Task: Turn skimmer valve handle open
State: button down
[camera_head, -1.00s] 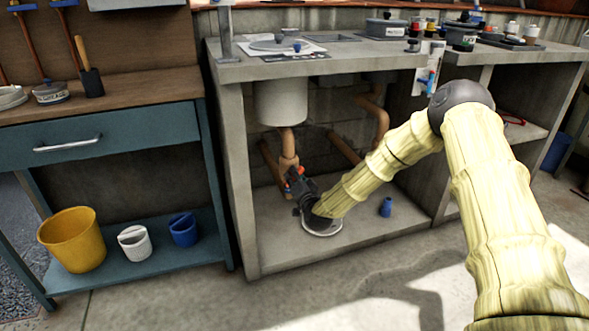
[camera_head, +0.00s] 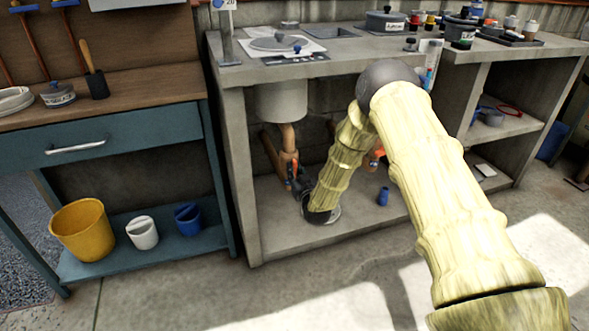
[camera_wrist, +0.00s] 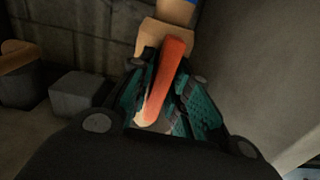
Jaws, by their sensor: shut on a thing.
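The skimmer valve handle (camera_wrist: 163,80) is a red-orange lever on a tan pipe fitting (camera_wrist: 160,36) in the wrist view. My gripper (camera_wrist: 165,100) is shut on it, with the teal finger pads on both sides of the lever. In the head view the handle (camera_head: 293,168) is a small orange spot on the vertical pipe (camera_head: 288,142) under the white basin. My gripper (camera_head: 296,181) is dark there and lies low inside the counter's left bay. The arm hides part of the pipework behind it.
The concrete counter's left panel (camera_head: 239,170) stands close to the left of the gripper. A blue cup-like piece (camera_head: 383,196) stands on the bay floor to the right. A grey block (camera_wrist: 78,95) is left of the fingers in the wrist view. Buckets (camera_head: 82,230) are on the teal bench's shelf.

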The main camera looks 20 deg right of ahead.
jog(key=shift+f+n, duration=0.1)
jog(key=shift+n, duration=0.2)
jog(key=c, duration=1.3)
grip_release()
jog(key=shift+d, duration=0.1)
jog(key=s, duration=1.2)
jog(key=shift+d, duration=0.15)
